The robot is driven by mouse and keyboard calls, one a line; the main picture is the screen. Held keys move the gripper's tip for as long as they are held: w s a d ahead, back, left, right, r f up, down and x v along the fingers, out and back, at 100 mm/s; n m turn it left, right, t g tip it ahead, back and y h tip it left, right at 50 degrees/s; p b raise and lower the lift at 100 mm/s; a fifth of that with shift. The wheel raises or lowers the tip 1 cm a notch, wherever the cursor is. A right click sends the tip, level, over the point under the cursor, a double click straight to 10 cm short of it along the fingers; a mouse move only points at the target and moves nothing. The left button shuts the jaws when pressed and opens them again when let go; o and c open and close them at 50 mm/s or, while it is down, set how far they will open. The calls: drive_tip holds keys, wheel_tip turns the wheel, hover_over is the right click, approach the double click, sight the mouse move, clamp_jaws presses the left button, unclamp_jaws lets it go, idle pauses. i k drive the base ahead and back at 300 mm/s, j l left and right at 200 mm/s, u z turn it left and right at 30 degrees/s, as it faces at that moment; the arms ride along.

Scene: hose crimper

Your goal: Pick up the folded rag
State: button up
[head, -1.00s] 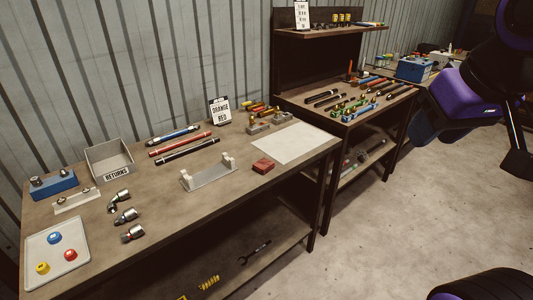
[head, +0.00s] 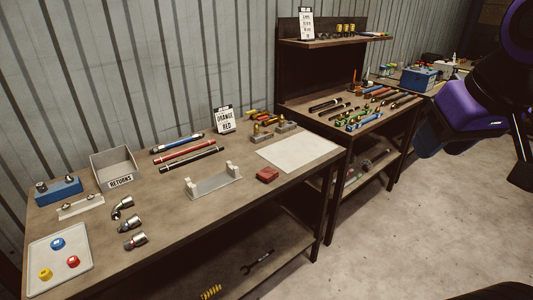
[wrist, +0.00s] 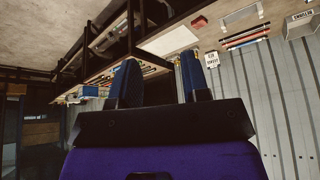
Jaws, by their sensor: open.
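The folded rag (head: 267,174) is a small dark red block-like bundle. In the head view it lies flat on the wooden bench (head: 170,215), near its front edge, between the grey cradle and the pale sheet. My gripper (wrist: 158,75) shows in the wrist view with its two dark blue fingers spread apart and nothing between them. The wrist view appears upside down, and my gripper is well away from the rag.
A grey cradle (head: 214,185) stands left of the rag. A pale sheet (head: 300,151) lies to its right. Hoses (head: 187,152), a returns bin (head: 118,168) and metal fittings (head: 127,223) are also on the bench. A second bench (head: 352,120) stands beyond. The floor (head: 400,240) in front is clear.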

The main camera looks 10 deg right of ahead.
sight(268, 174)
drive_tip(key=i+l+z, duration=0.15)
drive_tip(key=i, duration=0.95)
drive_tip(key=k+j, duration=0.05)
